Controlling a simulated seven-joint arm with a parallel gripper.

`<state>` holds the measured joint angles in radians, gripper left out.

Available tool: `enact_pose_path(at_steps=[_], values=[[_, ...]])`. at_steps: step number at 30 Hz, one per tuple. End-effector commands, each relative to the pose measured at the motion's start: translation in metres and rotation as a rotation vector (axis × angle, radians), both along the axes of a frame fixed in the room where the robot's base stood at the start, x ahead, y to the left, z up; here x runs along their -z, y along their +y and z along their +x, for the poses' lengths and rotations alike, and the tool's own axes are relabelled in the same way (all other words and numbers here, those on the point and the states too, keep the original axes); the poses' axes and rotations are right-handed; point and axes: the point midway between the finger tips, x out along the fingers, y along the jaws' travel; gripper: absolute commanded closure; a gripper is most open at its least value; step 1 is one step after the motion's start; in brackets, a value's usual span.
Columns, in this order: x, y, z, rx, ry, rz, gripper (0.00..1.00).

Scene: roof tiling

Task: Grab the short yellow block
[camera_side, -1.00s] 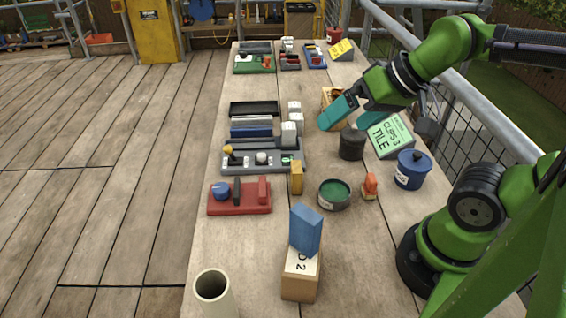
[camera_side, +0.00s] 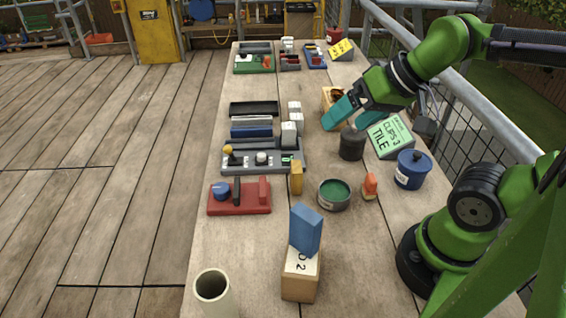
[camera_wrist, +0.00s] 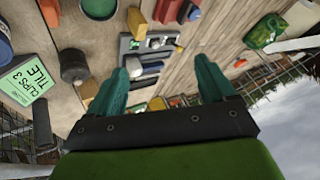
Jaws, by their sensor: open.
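A small yellow block (camera_side: 296,177) stands upright on the table beside the right front corner of the grey tray of parts. It also shows near the top of the wrist view (camera_wrist: 134,20). My gripper (camera_side: 355,116) has teal fingers spread apart with nothing between them. It is above the table, behind and to the right of the yellow block, near a dark pot (camera_side: 351,145). In the wrist view my gripper (camera_wrist: 161,68) is open, and the block lies beyond the fingertips.
The grey tray (camera_side: 236,168) is left of the block. A green-topped tin (camera_side: 334,195) and an orange item (camera_side: 370,187) stand to its right. A blue block (camera_side: 305,229) sits on a wooden block (camera_side: 300,287) in front. A green box (camera_side: 391,138) and blue pot (camera_side: 412,170) are farther right.

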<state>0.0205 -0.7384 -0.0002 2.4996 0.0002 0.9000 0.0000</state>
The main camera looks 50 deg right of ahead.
Motion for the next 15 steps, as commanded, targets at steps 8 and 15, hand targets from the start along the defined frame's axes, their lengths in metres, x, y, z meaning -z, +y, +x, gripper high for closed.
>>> enact_pose_path(at_steps=[8,15], values=[[0.080,-0.053,0.003,0.337,0.376,0.235,0.17],[0.142,-0.071,-0.013,0.757,0.743,0.766,0.17]])
